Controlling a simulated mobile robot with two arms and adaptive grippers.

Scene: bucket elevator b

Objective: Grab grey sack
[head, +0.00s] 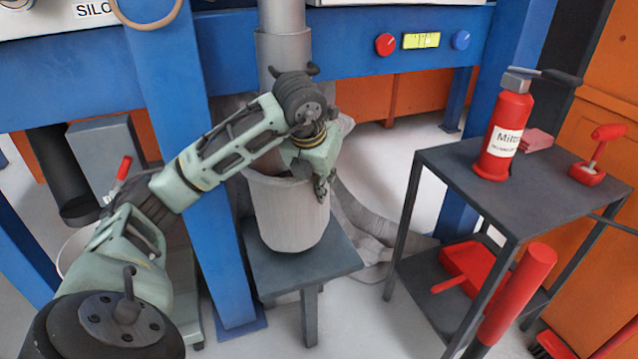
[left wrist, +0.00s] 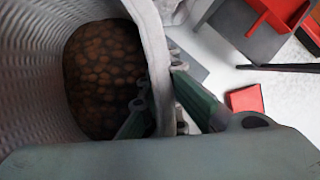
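The grey sack (head: 288,214) stands upright like a bucket on a small dark stool, below a grey pipe. In the left wrist view its pale rim (left wrist: 153,50) runs down the middle, and brown lumpy contents show inside it. My left gripper (head: 320,184) is at the sack's upper right edge. In the left wrist view the gripper (left wrist: 158,88) straddles the rim, one finger inside the sack and one outside. Both fingertips are close to the wall; I cannot tell whether they press on it. My right gripper is not in view.
The pipe (head: 284,50) hangs just above the sack. A blue post (head: 180,150) stands left of the stool (head: 310,268). A dark cart (head: 455,172) at right carries a red bottle (head: 505,130) and red tools. Grey cloth (head: 375,225) lies on the floor behind the stool.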

